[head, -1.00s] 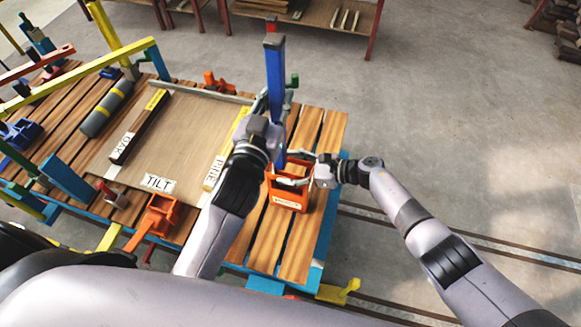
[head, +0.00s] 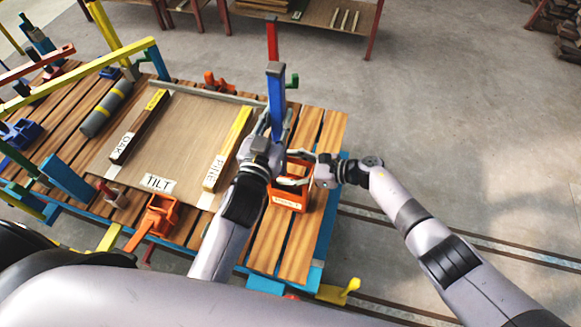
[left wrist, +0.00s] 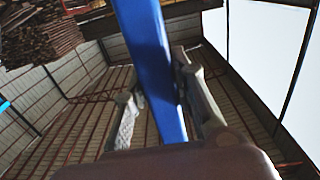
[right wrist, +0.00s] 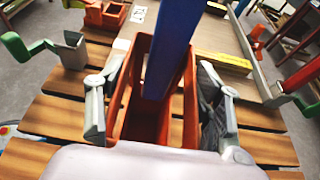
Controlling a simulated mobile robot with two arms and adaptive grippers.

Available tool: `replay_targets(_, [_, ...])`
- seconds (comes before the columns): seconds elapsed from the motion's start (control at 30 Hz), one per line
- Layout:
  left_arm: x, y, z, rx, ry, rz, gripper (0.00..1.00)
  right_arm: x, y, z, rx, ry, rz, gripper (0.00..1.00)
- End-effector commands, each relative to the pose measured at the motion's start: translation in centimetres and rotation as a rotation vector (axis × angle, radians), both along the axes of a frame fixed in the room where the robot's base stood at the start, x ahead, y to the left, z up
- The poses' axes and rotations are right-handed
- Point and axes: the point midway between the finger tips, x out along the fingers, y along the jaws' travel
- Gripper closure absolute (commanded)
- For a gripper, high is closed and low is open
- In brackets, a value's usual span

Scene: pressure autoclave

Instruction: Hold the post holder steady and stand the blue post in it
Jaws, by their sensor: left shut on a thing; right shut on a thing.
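The blue post (head: 276,95) stands roughly upright in my left gripper (head: 272,124), which is shut on it. In the left wrist view the post (left wrist: 152,55) runs between the two fingers. The orange post holder (head: 289,201) is on the slatted table near its right edge. My right gripper (head: 287,169) is shut on it, one finger on each side. In the right wrist view the blue post's lower end (right wrist: 168,50) appears within the opening of the holder (right wrist: 124,112). I cannot tell whether it touches the bottom.
A board with a yellow-topped PINE bar (head: 228,150), an OAK bar (head: 138,128) and a TILT label (head: 158,183) lies left of the holder. A red post (head: 272,42) and a green clamp (head: 292,82) stand behind. Open floor (head: 450,130) lies to the right.

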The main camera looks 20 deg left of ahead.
Motion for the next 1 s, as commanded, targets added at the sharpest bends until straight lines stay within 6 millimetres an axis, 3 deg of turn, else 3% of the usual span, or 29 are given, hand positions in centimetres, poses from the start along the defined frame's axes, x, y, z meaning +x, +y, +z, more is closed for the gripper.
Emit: replay_targets(1.0, [0.0, -0.1, -5.9, -0.002, -0.002, 0.000, 1.00, -0.2, -0.2, -0.6, -0.009, 0.003, 0.000, 0.76])
